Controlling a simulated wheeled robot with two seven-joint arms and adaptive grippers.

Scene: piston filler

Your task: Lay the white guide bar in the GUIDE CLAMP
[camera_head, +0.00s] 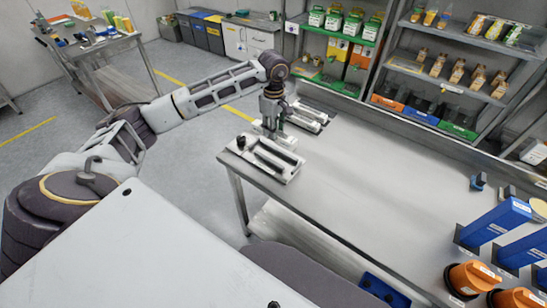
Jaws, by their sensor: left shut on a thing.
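My left gripper (271,121) points down at the far left end of the steel table. It is shut on the white guide bar (281,138), a pale strip just under the fingers. A pale fixture with dark slots (268,160), which looks like the guide clamp, lies on the table directly below and in front of the gripper. The bar overlaps the back of this fixture in the picture. I cannot tell whether it touches it or hangs above it. The fingers hide part of the bar. My right gripper is not in view.
Another pale slotted fixture (309,116) lies just behind the gripper. The middle of the steel table (360,185) is clear. Blue boxes (494,224) and orange containers (474,277) stand at the right. Shelves with bottles and boxes (445,69) rise behind the table.

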